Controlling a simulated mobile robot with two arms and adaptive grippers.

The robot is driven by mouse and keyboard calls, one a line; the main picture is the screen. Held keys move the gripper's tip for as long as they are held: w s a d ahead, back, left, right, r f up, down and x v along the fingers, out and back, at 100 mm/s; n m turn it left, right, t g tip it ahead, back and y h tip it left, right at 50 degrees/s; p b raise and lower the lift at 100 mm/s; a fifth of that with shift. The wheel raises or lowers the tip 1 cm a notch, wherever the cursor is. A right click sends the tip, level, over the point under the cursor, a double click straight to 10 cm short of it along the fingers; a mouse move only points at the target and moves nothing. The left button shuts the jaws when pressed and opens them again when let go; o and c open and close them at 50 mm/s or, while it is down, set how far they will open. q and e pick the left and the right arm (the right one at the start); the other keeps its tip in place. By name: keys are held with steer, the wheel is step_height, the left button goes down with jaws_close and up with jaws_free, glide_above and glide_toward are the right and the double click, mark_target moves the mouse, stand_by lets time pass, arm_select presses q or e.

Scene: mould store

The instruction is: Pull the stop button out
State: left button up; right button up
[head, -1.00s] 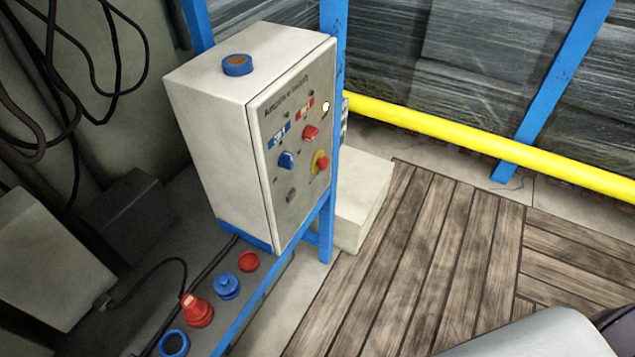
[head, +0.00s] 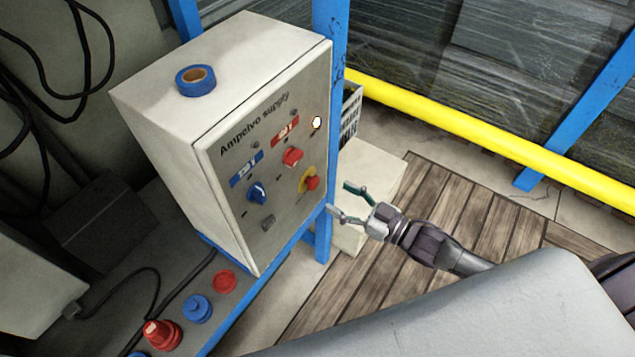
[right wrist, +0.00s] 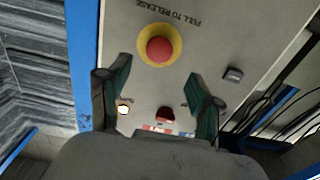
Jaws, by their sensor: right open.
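The stop button (head: 311,182) is a red mushroom head on a yellow round plate, on the front panel of a pale control box (head: 215,150). In the right wrist view the stop button (right wrist: 160,49) sits above centre, under printed words that read "pull to release". My right gripper (head: 340,200) is open and empty, just to the right of the panel and near the button. In the right wrist view its green-padded fingers (right wrist: 158,92) are spread, with the button beyond and between them, apart from both. My left gripper is not in view.
The panel also has a red knob (head: 292,156), a blue knob (head: 257,193) and a lit white lamp (head: 317,122). A blue tape roll (head: 196,81) lies on the box. Red and blue plugs stand on the shelf below. A yellow rail (head: 480,130) runs behind.

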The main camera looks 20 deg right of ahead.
mark_target(317, 184)
steer(key=x, duration=0.7)
steer(key=shift+w, duration=0.15)
steer(key=shift+f, duration=0.1)
jaws_close()
